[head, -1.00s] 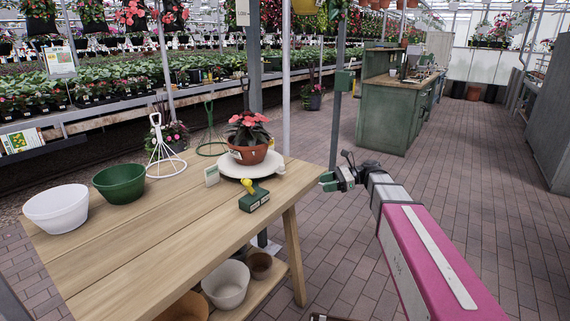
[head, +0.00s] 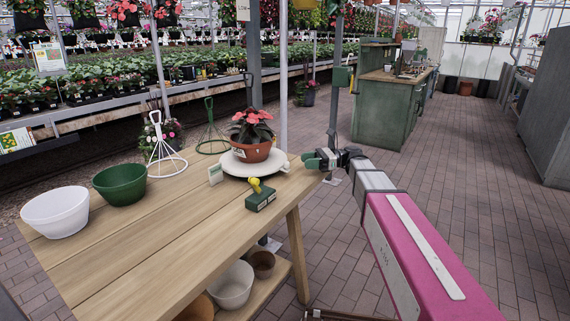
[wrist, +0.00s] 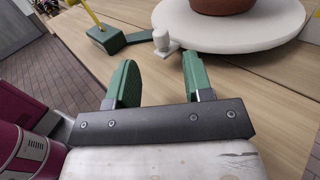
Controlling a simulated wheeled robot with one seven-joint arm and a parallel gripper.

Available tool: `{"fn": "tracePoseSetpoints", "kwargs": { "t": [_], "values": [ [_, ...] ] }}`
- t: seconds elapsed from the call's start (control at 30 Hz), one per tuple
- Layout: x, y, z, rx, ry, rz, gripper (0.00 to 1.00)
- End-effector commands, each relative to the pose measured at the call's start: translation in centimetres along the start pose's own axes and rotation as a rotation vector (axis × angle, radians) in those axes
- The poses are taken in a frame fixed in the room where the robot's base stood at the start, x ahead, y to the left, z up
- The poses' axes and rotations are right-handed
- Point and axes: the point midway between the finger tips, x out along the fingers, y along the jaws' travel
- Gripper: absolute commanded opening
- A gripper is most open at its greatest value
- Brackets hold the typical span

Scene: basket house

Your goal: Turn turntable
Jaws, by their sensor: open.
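A white round turntable (head: 232,168) lies on the wooden table near its right end. It also shows at the top of the wrist view (wrist: 270,37). A terracotta pot with a pink-flowered plant (head: 251,138) stands on it. A small white knob (wrist: 162,41) sticks out at the turntable's rim. My gripper (head: 312,161) is at the table's right edge, close to the turntable. In the wrist view my gripper (wrist: 159,62) has its two green fingers apart with nothing between them. The knob lies just beyond the gap between the fingertips, apart from them.
A green block with a yellow handle (head: 260,194) lies in front of the turntable. A small card (head: 215,174) stands to its left. White (head: 56,212) and green (head: 121,184) bowls stand further left.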

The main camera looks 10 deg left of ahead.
Motion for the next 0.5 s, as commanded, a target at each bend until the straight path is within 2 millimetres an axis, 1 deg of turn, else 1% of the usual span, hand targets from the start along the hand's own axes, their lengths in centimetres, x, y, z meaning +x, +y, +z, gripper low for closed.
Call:
{"fn": "tracePoseSetpoints", "kwargs": {
  "t": [0.03,0.1,0.3,0.5],
  "values": [
    [1.0,0.1,0.0,0.0,0.0,0.002,0.47],
    [2.3,0.1,0.0,0.0,0.0,0.002,0.47],
    [5.7,0.1,0.0,0.0,0.001,0.001,0.47],
    [7.7,0.0,0.0,-0.001,0.001,0.0,0.47]
  ]
}}
